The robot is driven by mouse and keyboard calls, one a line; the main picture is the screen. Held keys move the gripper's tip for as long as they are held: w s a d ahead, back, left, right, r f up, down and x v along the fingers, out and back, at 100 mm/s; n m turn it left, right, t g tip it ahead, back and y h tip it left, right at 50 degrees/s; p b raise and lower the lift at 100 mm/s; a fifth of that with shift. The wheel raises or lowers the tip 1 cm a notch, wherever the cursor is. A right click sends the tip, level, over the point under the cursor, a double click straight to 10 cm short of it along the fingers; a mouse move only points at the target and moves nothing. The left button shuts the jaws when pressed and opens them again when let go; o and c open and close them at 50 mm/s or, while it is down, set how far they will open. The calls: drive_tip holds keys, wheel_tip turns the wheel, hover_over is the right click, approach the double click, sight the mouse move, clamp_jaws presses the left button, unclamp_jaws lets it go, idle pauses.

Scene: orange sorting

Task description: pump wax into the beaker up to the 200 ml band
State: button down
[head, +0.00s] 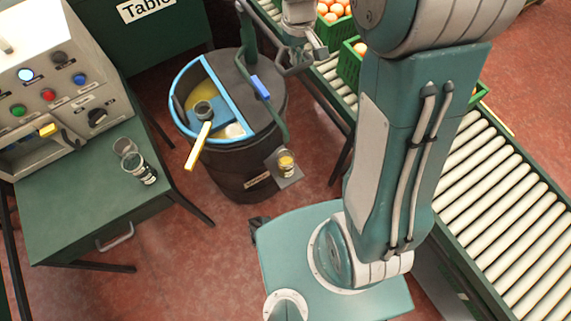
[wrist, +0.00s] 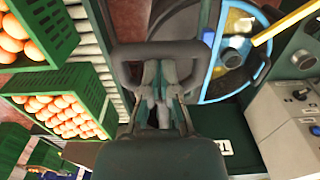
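The dark wax drum (head: 235,175) stands on the floor, its blue-edged top half open on yellow wax. The band and exact level are too small to read.
A yellow-handled ladle (head: 198,147) lies over the drum opening. Two glass vessels (head: 146,172) stand on the green table (head: 80,215) by a control box (head: 65,90). A roller conveyor (head: 510,205) with green crates of oranges (wrist: 62,115) runs on the other side.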

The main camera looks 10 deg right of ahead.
wheel_tip(320, 180, up, 9)
drive_tip(key=shift+s+d, duration=0.2)
drive_tip(key=shift+a, duration=0.1)
wheel_tip(320, 180, down, 16)
wheel_tip(320, 180, up, 16)
drive_tip(key=shift+f, duration=0.15)
idle(1.5)
drive_tip(key=shift+w+a, duration=0.15)
